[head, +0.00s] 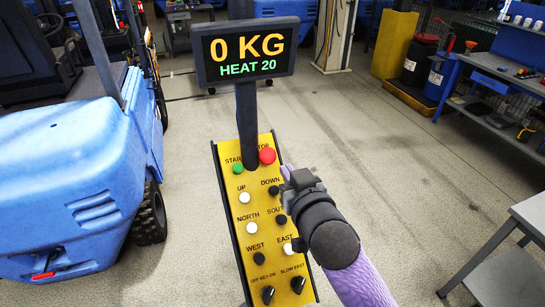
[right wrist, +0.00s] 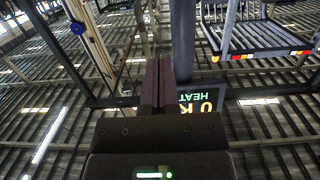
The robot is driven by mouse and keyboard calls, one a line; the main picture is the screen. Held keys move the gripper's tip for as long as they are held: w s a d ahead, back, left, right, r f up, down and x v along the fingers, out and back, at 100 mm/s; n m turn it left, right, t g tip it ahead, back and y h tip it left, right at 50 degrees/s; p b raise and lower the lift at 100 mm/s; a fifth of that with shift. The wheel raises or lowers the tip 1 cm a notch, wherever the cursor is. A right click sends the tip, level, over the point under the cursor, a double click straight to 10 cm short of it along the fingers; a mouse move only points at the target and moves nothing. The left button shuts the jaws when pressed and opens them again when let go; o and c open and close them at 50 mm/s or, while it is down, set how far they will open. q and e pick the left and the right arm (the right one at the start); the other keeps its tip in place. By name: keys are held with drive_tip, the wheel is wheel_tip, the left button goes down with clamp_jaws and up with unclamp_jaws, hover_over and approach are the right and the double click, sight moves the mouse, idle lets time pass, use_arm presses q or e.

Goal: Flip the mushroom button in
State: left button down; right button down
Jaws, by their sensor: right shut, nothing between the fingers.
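The red mushroom button (head: 267,156) sits at the top right of the yellow control panel (head: 262,223), under a label partly hidden by the post that ends in "TOP". My right gripper (head: 286,174) is shut and empty, just below and right of the red button in the head view. A small gap shows between its tips and the button in the picture; the depth between them is hard to judge. In the right wrist view the closed fingers (right wrist: 158,78) point upward, and the button is not visible. My left gripper is not in view.
A display (head: 246,53) reading "0 KG HEAT 20" stands on a dark post (head: 246,120) above the panel. A green button (head: 238,169) and several black and white buttons share the panel. A blue forklift (head: 65,170) is at left, a grey table (head: 510,240) at right.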

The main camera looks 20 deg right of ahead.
approach(268, 151)
drive_tip(key=w+r, duration=0.3)
drive_tip(key=w, duration=0.1)
drive_tip(key=w+f, duration=0.2)
drive_tip(key=f, duration=0.1)
drive_tip(key=shift+a, duration=0.15)
drive_tip(key=shift+w+f, duration=0.25)
drive_tip(key=shift+f, duration=0.05)
drive_tip(key=shift+f, duration=0.1)
